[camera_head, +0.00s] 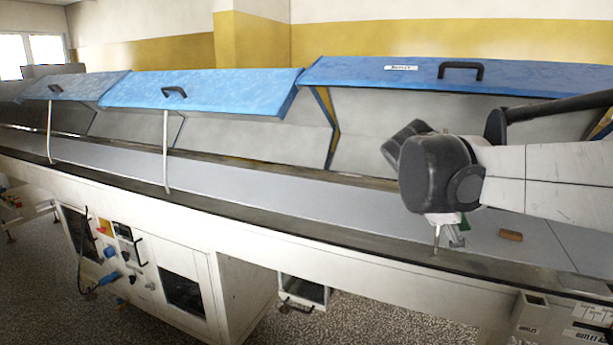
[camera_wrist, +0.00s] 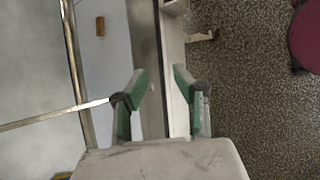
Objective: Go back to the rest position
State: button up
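My gripper (camera_head: 452,232) hangs over the front edge of the long machine, below the right-hand blue lid. In the wrist view my gripper (camera_wrist: 157,88) has its two green-padded fingers spread apart. Nothing is held between them, and the machine's front rail shows through the gap. A thin metal rod (camera_wrist: 60,115) runs from the left toward the left fingertip; I cannot tell whether they touch. My wrist and forearm hide part of the opening under that lid in the head view.
A small brown bar (camera_head: 511,235) lies on the grey belt (camera_head: 330,195), right of my gripper. Blue lids (camera_head: 200,90) stand raised, with a white prop (camera_head: 165,150) under one. A dark red round object (camera_wrist: 306,38) stands beyond the speckled floor (camera_wrist: 250,110).

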jog(key=s+a+f+m+t+y, duration=0.2)
jog(key=s+a+f+m, duration=0.3)
jog(key=s, duration=0.4)
jog(key=s+a+f+m+t+y, duration=0.2)
jog(key=s+a+f+m+y, duration=0.3)
jog(key=s, duration=0.4)
jog(key=shift+f+m, duration=0.65)
jog(key=shift+m, duration=0.55)
jog(key=shift+c, duration=0.3)
dwell(1.3)
